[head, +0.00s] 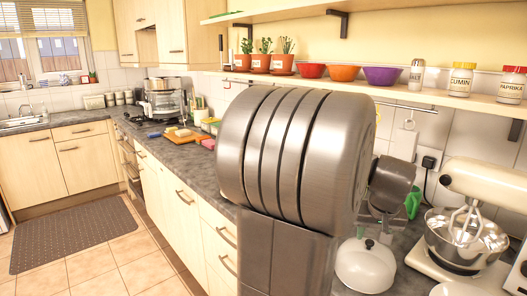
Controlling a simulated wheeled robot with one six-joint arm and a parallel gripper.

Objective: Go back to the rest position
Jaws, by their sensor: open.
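My own grey metal arm fills the middle of the head view, with a large rounded joint close to the camera. A smaller dark link of mine shows just to its right, above the counter. My gripper's fingers are not visible in this view. The sink (22,122) with its tap is at the far left under the window. My arm hides part of the counter and wall behind it.
A stand mixer (480,215) and a white kettle (365,265) stand on the right counter. A green mug (413,202) is behind them. A shelf (440,98) holds pots, bowls and spice jars. A cutting board (184,137) lies further left. The floor (105,262) is clear around a mat (75,232).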

